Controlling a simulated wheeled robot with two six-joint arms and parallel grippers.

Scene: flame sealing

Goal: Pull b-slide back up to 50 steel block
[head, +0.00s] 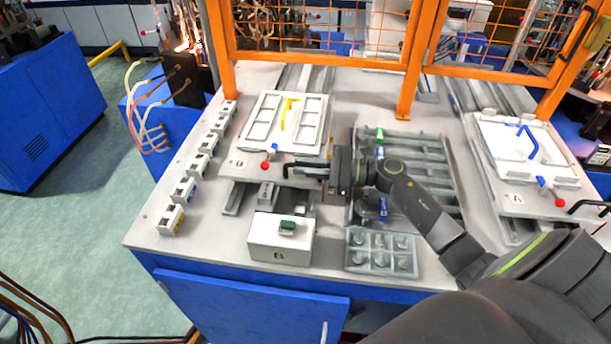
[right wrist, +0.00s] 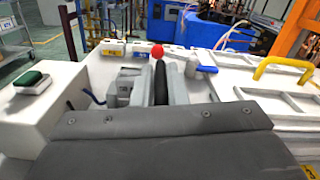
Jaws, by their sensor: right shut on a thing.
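The b-slide (head: 240,168) is a grey plate marked B, carrying a white panelled fixture with a yellow handle (head: 288,112). It lies on rails at the left part of the table. A black pull handle (head: 300,166) sticks out at its front edge. My right gripper (head: 328,172) is shut on this black handle, which shows upright between the fingers in the right wrist view (right wrist: 160,82). A grey metal block (head: 267,194) sits on the rail in front of the slide; I cannot read a 50 on it. My left gripper is out of view.
A white box with a green button (head: 286,226) stands at the table's front. A parts rack (head: 428,165) and a grey tray (head: 381,262) lie right of the slide. Slide A (head: 520,200) is at the far right. Orange fencing (head: 320,60) stands behind.

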